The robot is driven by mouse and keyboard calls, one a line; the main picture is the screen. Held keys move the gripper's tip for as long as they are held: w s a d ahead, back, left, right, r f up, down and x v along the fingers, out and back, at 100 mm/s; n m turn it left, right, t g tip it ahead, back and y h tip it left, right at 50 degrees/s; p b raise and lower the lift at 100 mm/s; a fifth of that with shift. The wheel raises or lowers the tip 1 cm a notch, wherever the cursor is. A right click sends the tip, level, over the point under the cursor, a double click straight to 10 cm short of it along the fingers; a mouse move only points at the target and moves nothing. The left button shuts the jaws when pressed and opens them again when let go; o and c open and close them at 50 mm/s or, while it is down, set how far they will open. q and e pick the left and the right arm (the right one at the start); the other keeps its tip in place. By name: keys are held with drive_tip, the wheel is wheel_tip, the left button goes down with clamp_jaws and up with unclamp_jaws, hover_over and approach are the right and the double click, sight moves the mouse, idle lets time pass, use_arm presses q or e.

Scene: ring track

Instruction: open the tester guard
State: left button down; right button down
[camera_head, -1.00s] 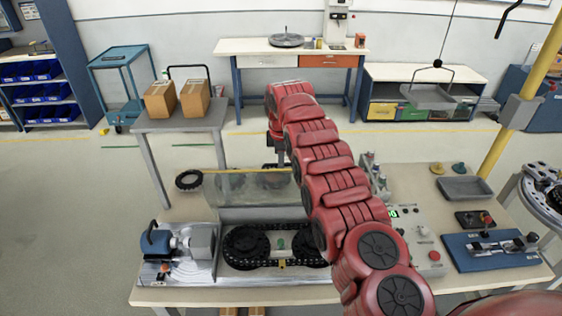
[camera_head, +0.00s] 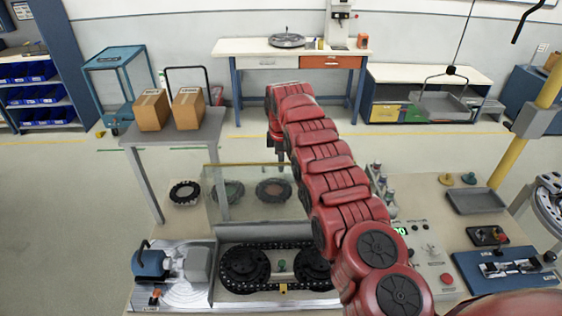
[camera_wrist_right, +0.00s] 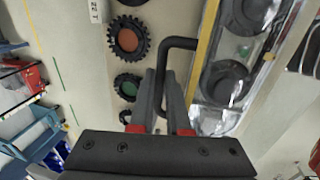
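The tester guard (camera_head: 232,165) is a clear panel with a yellow edge. In the head view it stands raised at the back of the chain tester (camera_head: 232,295), and the chain and two black sprockets (camera_head: 245,267) lie uncovered in front of it. My right gripper (camera_head: 280,152) is at the guard's far right edge, partly hidden by my red arm. In the right wrist view my gripper fingers (camera_wrist_right: 162,105) close around the black bar handle (camera_wrist_right: 180,43) beside the guard's yellow edge (camera_wrist_right: 205,45). My left gripper is not in view.
A motor unit (camera_head: 165,263) sits left of the sprockets. Several dark toothed wheels (camera_head: 185,193) lie on the table behind the tester, some seen through the guard. Two cardboard boxes (camera_head: 151,109) stand on a grey side table. A control box (camera_head: 428,262) and grey tray (camera_head: 474,200) are at right.

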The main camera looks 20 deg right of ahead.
drive_tip(key=c, duration=1.2)
unclamp_jaws()
drive_tip(key=shift+s+f, duration=0.15)
drive_tip(key=shift+f, duration=0.15)
drive_tip(key=o, duration=0.3)
drive_tip(key=shift+w, duration=0.2)
drive_tip(key=shift+r, duration=0.1)
drive_tip(key=shift+r, duration=0.1)
drive_tip(key=r+b, duration=0.1)
drive_tip(key=b, duration=0.1)
drive_tip(key=shift+s+r+b, duration=0.1)
drive_tip(key=shift+r+b, duration=0.15)
drive_tip(key=shift+b, duration=0.05)
drive_tip(key=s+r+p, duration=0.1)
drive_tip(key=r, duration=0.4)
drive_tip(key=s+r+p, duration=0.1)
drive_tip(key=r, duration=0.4)
drive_tip(key=s+a+r+p, duration=0.1)
drive_tip(key=r+p, duration=0.1)
drive_tip(key=r, duration=0.3)
drive_tip(key=shift+r, duration=0.25)
